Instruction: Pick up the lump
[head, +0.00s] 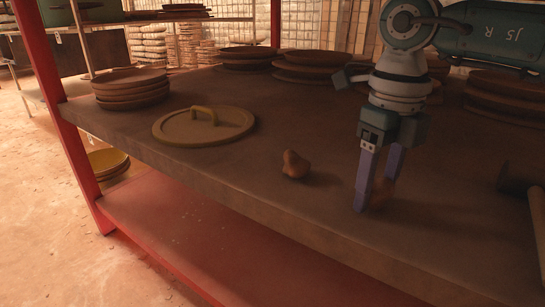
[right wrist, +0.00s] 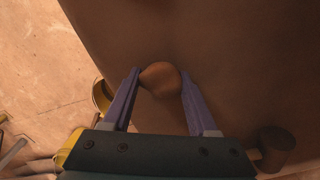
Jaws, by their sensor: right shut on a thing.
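My right gripper (head: 373,202) comes down from the upper right of the head view, with its purple fingers low over the grey-brown table. In the right wrist view the gripper (right wrist: 160,82) is shut on a rounded brown lump (right wrist: 160,77) between its fingertips. My left gripper is in neither view.
A round yellow lid (head: 185,128) with a handle lies at the left. Stacks of brown discs stand at the left (head: 130,97) and along the back. A dark mallet-like tool (head: 518,178) lies at the right edge. The table's front edge drops to a red lower shelf (head: 190,235).

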